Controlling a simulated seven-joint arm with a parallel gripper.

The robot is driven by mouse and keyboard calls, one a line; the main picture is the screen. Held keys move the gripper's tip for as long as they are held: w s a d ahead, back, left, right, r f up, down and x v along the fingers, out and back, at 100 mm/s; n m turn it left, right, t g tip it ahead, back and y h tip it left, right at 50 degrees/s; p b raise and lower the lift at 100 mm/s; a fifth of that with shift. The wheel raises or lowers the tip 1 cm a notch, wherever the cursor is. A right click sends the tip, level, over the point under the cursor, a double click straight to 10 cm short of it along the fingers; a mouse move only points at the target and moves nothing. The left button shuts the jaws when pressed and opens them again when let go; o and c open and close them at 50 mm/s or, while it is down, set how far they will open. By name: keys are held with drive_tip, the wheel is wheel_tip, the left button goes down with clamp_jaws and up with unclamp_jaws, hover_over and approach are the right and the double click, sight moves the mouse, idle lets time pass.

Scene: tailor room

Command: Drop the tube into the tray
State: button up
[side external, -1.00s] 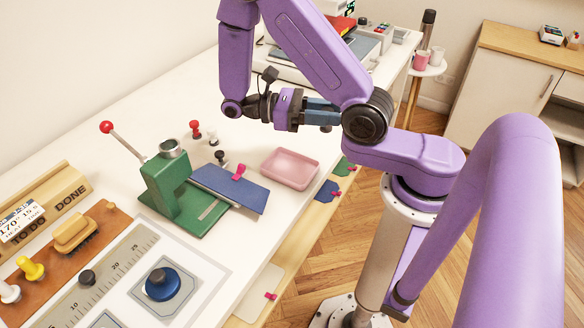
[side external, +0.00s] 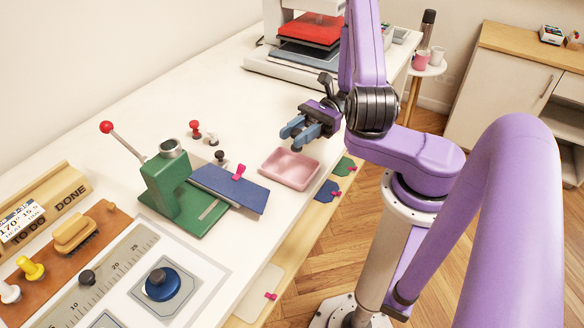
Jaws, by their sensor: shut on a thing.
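The pink tray (side external: 289,170) lies on the white table near its right edge and looks empty. My gripper (side external: 292,138) is just behind and above the tray's far edge, with its blue fingers pointing left toward the viewer. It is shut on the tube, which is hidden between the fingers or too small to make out.
A green press (side external: 172,184) with a red-knobbed lever and a blue board (side external: 230,188) stand left of the tray. Small red and black knobbed pieces (side external: 196,130) stand behind them. A red-and-white heat press (side external: 308,32) is at the back. The table's middle is clear.

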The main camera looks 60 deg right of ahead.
sight(294, 166)
drive_tip(key=shift+w+d+f+m+t+h, duration=0.2)
drive_tip(key=shift+f+m+t, duration=0.3)
drive_tip(key=shift+f+t, duration=0.45)
drive_tip(key=shift+w+d+f+m+t+h, duration=0.1)
drive_tip(key=shift+w+f+m+t+h, duration=0.3)
drive_tip(key=shift+f, duration=0.85)
drive_tip(key=shift+w+d+f+m+t+h, duration=0.1)
drive_tip(key=shift+f+m+t+h, duration=0.1)
drive_tip(key=shift+f+m+t, duration=0.6)
drive_tip(key=shift+f, duration=0.3)
drive_tip(key=o, duration=1.1)
drive_tip(key=v, duration=1.7)
drive_tip(key=shift+s+d, duration=0.15)
drive_tip(key=shift+d, duration=0.05)
